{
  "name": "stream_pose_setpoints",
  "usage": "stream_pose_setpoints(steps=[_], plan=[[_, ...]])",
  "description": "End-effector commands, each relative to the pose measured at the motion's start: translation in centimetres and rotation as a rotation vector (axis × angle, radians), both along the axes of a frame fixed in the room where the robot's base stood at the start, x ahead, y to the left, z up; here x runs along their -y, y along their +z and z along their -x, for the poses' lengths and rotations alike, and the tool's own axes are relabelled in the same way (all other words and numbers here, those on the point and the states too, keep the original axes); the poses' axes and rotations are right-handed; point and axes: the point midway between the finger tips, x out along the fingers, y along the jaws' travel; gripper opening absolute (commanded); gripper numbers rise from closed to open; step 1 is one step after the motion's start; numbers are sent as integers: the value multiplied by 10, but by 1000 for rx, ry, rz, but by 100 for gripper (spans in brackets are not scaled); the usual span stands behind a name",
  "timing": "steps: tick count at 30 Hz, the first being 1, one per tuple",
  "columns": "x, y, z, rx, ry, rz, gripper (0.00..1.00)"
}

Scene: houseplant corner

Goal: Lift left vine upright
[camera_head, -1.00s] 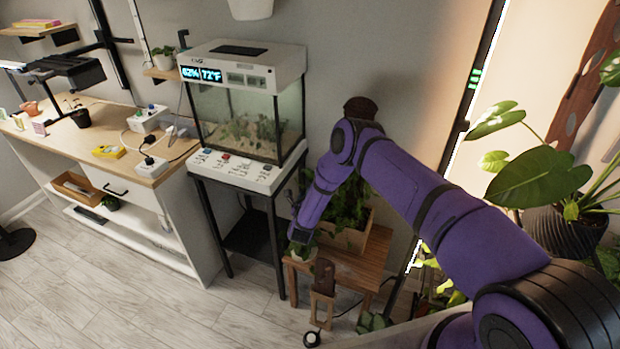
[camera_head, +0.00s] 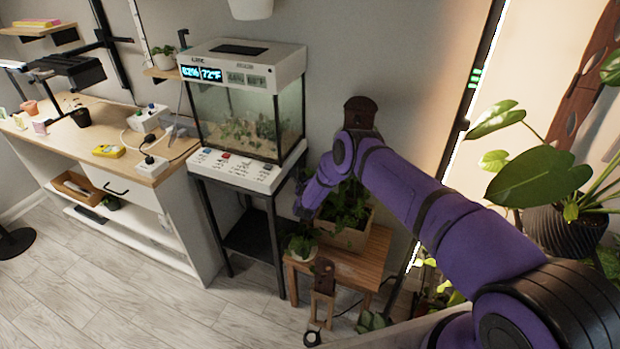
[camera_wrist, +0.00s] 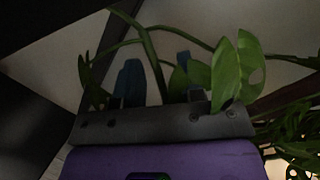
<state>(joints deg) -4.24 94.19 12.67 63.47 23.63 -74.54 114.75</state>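The wooden planter box (camera_head: 345,236) stands on a small wooden table, with leafy green vines (camera_head: 348,205) rising from it. My gripper (camera_head: 303,208) is at the box's left side, below the terrarium's right edge, and its fingers are too small there to read. In the wrist view, the two blue-grey fingers (camera_wrist: 155,80) stand apart. A green vine stem (camera_wrist: 150,50) runs down between them, thinner than the gap. Leaves (camera_wrist: 225,70) lie in front of and beside the right finger. Whether the stem touches a finger is not clear.
A small potted plant (camera_head: 301,246) stands on the wooden table (camera_head: 355,268) under my gripper. The terrarium (camera_head: 248,120) on its black stand is close on the left. A large potted plant (camera_head: 555,220) stands at the right.

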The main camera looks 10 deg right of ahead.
Motion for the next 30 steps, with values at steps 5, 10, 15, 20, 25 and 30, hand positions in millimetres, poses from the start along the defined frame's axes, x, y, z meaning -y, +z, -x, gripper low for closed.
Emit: stream_pose_setpoints(steps=[5,10,15,20,25,30], plan=[[0,0,0,0,0,0,18],[0,0,0,0,0,0,0],[4,3,3,11,-2,-19,0],[15,14,10,59,-4,-86,0],[16,17,13,76,-1,-107,0],[16,16,12,75,0,-107,0]])
